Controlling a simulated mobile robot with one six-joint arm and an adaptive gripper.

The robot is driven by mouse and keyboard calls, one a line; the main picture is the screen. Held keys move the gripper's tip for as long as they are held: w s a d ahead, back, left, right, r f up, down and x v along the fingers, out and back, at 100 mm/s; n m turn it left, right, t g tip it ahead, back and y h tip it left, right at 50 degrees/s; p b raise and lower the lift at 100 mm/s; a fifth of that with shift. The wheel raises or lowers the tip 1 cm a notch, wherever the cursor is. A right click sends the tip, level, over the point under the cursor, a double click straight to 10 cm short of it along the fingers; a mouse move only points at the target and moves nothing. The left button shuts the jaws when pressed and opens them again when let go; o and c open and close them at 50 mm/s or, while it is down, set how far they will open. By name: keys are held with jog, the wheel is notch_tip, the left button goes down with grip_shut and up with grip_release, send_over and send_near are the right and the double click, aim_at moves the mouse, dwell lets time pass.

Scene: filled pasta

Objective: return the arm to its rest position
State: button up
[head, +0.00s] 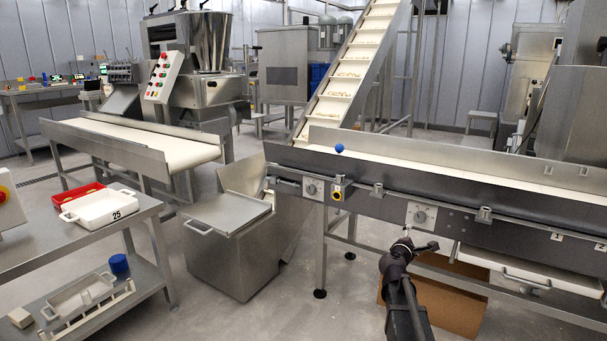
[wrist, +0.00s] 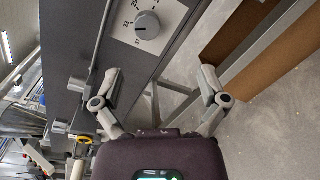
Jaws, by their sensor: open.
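My gripper (head: 420,243) is in front of the long conveyor, a little below its side panel, at the end of my dark arm in the head view. In the wrist view my gripper (wrist: 158,82) has its two fingers spread wide apart. Nothing is between the fingers. A round dial on a pale plate (wrist: 147,25) lies beyond the fingers on the grey side panel. I cannot tell the exact gap between the gripper and the panel.
A steel bin (head: 232,245) and a table with a white tray (head: 100,208) are left. Bare floor lies between.

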jog(key=s+a+f+m+g+y+p, duration=0.2)
jog(key=s+a+f+m+g+p, duration=0.15)
jog(key=s+m, duration=0.35)
jog(key=s+a+f+m+g+y+p, duration=0.1)
jog(key=s+a+f+m+g+p, duration=0.15)
jog(key=s+m+g, duration=0.4)
jog(key=s+a+m+g+y+p, duration=0.35)
jog(key=s+a+y+p, duration=0.35)
jog(key=s+a, duration=0.85)
notch_tip(320, 180, up, 38)
jog(key=d+p, duration=0.1)
jog(key=p, duration=3.5)
jog(key=shift+s+y, duration=0.25)
jog(key=shift+y, duration=0.05)
